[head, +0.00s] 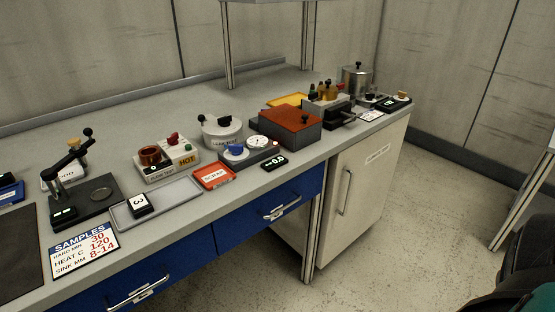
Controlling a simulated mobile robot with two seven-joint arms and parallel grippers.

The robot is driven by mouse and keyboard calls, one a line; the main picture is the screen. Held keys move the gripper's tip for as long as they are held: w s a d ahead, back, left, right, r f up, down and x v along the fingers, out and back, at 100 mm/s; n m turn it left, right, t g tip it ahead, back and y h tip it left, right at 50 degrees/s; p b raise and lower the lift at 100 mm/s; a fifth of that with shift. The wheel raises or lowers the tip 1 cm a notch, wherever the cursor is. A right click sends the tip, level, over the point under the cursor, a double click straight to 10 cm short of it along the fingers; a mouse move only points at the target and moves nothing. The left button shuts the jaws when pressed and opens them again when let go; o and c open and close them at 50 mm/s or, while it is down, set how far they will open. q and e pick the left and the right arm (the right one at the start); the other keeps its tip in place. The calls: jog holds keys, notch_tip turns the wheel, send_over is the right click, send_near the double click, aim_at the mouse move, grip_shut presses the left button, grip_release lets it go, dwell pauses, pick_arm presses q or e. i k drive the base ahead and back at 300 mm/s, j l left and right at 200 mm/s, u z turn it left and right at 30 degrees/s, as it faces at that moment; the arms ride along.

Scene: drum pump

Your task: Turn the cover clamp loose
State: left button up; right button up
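No part is plainly marked as the cover clamp, and I cannot tell which one it is. A round white pot (222,135) with a lid and black knobs stands mid-bench. A steel pot (356,80) with a black-knobbed lid stands at the far right end. All three lids look closed. Neither of my grippers is in view.
A lever tester (84,190), grey tray (165,204), heater unit (168,162), red scrap tray (214,176) and blue-knobbed dial unit (247,151) crowd the bench front. A shelf post (228,45) stands behind. Floor (400,220) is clear before the white cabinet (362,190).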

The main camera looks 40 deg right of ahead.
aim_at(224, 121)
jog(key=l+u, duration=0.25)
jog(key=u, duration=0.15)
jog(key=l+u, duration=0.4)
jog(key=k+l+u, duration=0.15)
jog(key=l, duration=0.25)
jog(key=l+u, duration=0.15)
jog(key=l, duration=0.25)
jog(key=k+l, duration=0.1)
jog(key=l, duration=0.2)
jog(key=k+l, duration=0.1)
jog(key=l, duration=0.2)
jog(key=k+l+u, duration=0.1)
jog(key=l, duration=0.2)
